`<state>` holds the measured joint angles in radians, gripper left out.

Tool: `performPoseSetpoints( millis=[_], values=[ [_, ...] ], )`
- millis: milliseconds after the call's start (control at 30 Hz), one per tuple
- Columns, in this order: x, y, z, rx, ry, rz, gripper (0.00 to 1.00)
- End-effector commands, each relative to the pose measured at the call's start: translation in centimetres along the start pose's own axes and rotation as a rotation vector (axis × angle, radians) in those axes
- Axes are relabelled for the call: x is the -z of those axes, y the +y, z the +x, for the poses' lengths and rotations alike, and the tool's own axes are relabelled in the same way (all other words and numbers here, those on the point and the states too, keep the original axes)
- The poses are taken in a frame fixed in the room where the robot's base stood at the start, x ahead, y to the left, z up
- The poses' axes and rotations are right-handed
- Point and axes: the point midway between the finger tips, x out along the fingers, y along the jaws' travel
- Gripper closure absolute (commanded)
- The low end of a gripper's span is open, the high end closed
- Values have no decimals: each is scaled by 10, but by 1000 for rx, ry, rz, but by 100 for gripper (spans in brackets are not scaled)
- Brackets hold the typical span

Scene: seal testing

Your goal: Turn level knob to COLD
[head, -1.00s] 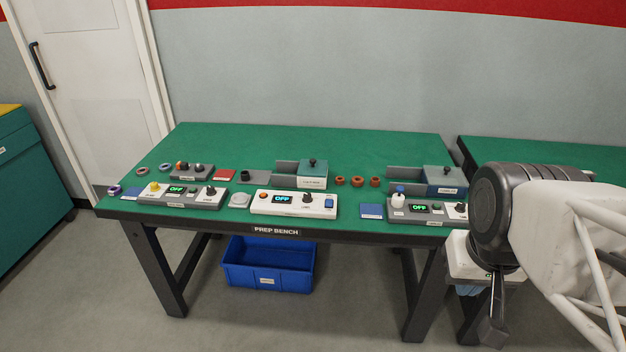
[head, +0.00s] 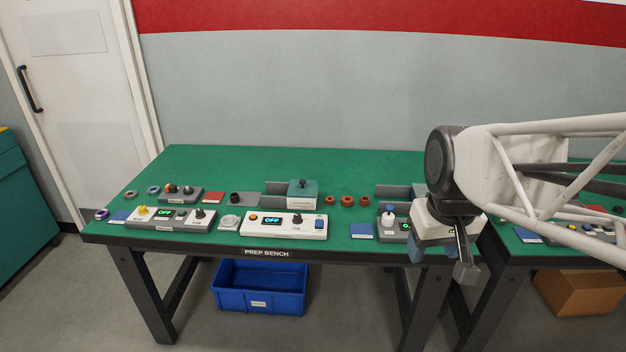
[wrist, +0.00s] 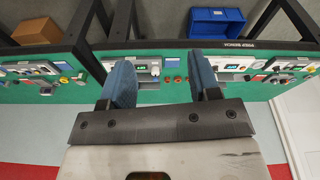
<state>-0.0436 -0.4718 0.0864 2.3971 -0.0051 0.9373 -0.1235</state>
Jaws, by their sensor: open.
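Three control panels stand along the front of the prep bench, and their labels are too small to read. The left panel (head: 180,225) and the white middle panel (head: 270,228) show OFF displays and black knobs (head: 198,213) (head: 297,219). I cannot tell which is the level knob. My gripper (head: 432,256) is open and empty in front of the right panel. In the wrist view, its blue fingers (wrist: 163,82) stand apart, with a panel beyond them.
Orange rings (head: 347,201), a green-topped block (head: 303,190) and small parts sit behind the panels on the green bench top (head: 240,160). A blue bin (head: 260,290) is below. A second bench (head: 535,218) stands at right, with a cardboard box (head: 577,293) beneath.

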Motion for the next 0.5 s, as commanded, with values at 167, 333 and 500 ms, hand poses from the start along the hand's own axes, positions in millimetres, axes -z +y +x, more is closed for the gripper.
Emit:
performPoseSetpoints(
  millis=[167, 333, 500],
  values=[
    [42, -5, 5, 9, -18, -81, 44],
    [82, -11, 12, 18, -32, -159, 44],
    [120, -19, 22, 27, -46, -238, 44]
  ],
)
